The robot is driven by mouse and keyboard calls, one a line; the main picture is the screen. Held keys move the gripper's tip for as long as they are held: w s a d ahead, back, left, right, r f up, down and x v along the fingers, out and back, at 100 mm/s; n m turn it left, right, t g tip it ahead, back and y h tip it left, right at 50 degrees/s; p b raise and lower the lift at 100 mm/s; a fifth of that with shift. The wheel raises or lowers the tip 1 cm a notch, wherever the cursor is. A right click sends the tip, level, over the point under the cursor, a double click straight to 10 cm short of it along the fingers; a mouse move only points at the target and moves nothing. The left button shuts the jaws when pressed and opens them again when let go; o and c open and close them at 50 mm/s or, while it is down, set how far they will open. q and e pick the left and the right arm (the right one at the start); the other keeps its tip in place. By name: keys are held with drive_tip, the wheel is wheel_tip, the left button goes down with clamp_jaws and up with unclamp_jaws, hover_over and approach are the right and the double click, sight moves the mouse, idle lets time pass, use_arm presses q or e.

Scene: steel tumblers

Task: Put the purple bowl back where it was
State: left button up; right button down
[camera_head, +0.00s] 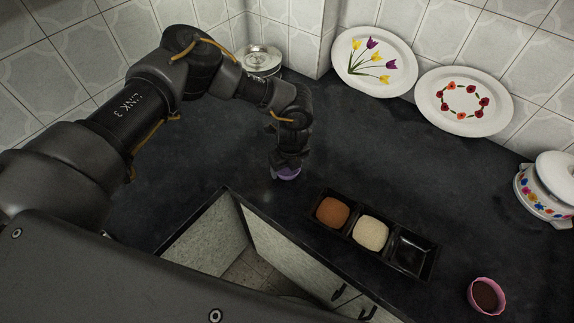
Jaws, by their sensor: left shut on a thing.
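I cannot tell whether the bowl touches the counter. My right gripper is not in view.
A black tray (382,261) with three compartments stands right of the bowl; two hold brown and pale contents. A pink bowl (486,295) with dark contents is at lower right. Two flowered plates (345,45) (425,100) lean on the wall. A white pot (550,185) and steel container (262,58) stand behind.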

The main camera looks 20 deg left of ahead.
use_arm(q)
drive_tip(key=shift+f, duration=0.2)
drive_tip(key=o, duration=1)
drive_tip(key=shift+r, duration=0.65)
drive_tip(key=r, duration=0.3)
drive_tip(key=s+r+b, duration=0.1)
drive_tip(key=r, duration=0.3)
drive_tip(key=d+r+b, duration=0.1)
drive_tip(key=r, duration=0.3)
drive_tip(key=shift+s+d, duration=0.1)
drive_tip(key=shift+s, duration=0.05)
